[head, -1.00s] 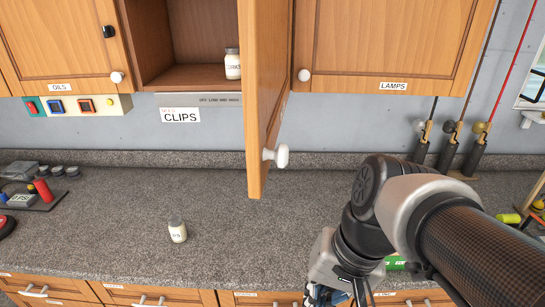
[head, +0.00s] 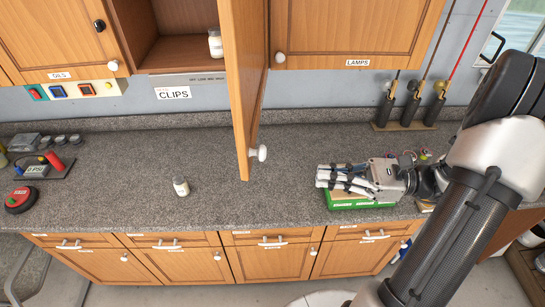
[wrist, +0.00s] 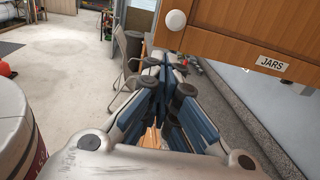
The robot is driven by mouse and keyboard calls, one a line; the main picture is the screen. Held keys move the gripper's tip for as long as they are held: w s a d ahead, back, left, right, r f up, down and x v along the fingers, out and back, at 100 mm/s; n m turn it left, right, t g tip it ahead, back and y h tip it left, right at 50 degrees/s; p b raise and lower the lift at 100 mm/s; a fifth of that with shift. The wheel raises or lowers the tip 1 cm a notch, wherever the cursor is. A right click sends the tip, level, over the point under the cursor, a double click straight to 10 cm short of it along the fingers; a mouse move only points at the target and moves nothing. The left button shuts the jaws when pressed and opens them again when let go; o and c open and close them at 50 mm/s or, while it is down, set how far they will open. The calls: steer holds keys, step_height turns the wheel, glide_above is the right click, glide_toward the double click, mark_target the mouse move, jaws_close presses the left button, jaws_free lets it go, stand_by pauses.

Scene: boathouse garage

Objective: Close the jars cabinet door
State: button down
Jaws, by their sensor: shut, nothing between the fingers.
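The jars cabinet door (head: 244,90) stands open in the head view, swung out from the cabinet (head: 180,52) and seen nearly edge-on. Its white knob (head: 258,153) is on the right-hand face, near the bottom. In the wrist view the door (wrist: 225,35) is at the upper right, with a JARS label and the knob (wrist: 175,20). My gripper (head: 320,177) is shut and empty, right of the door and apart from it, pointing left over the counter. Its fingers (wrist: 160,95) fill the middle of the wrist view.
A white jar (head: 215,44) stands inside the open cabinet, and another jar (head: 181,187) stands on the counter (head: 130,165). A green-edged box (head: 350,204) lies below my gripper. Rods (head: 410,105) stand at the back right. The counter below the door is clear.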

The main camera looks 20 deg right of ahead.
mark_target(250, 172)
steer(key=p+x, duration=0.2)
steer(key=x, duration=1.2)
steer(key=shift+a+f, duration=0.1)
